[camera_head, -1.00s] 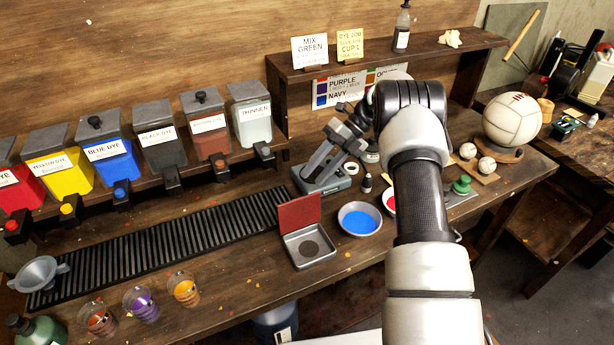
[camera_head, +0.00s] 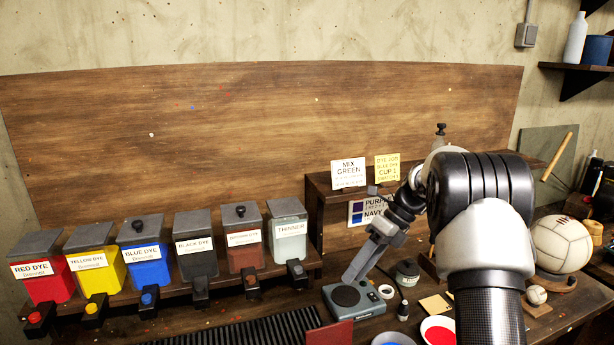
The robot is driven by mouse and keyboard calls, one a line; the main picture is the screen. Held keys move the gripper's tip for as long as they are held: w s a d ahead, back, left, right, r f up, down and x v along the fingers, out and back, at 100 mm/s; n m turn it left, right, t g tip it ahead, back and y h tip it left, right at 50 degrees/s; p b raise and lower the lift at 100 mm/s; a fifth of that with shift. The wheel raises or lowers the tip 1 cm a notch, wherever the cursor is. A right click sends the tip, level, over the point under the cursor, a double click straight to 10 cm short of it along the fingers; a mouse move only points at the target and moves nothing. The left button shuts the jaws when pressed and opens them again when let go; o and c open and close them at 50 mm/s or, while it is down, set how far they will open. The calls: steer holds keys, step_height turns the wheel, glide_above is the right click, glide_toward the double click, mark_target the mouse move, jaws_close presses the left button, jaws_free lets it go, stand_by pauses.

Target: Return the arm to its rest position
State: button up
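My arm reaches in from the lower right, bends at a dark elbow and comes down to the left over the bench. My gripper (camera_head: 358,272) is grey and points down and left, just above or in front of the grey scale (camera_head: 352,302) with its dark round plate. I cannot tell whether it touches the scale. Its fingers are seen edge-on, so the gap between them does not show. No held object is visible.
Several dye dispensers, from red dye (camera_head: 48,282) to thinner (camera_head: 287,232), line a ledge at the left. A shelf (camera_head: 322,215) carries the mix green card (camera_head: 348,172) and a yellow card (camera_head: 387,168).

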steer(key=s+a+r+n+t+h, duration=0.1)
steer(key=s+r+n+t+h, duration=0.25)
steer(key=s+r+n, duration=1)
steer(key=s+d+n+t+h, duration=0.1)
steer(key=s+n+t+h, duration=0.2)
steer(key=s+n, duration=1)
steer(key=s+t, duration=0.1)
steer(key=s, duration=0.2)
steer(key=shift+s+d, duration=0.3)
steer(key=shift+d, duration=0.1)
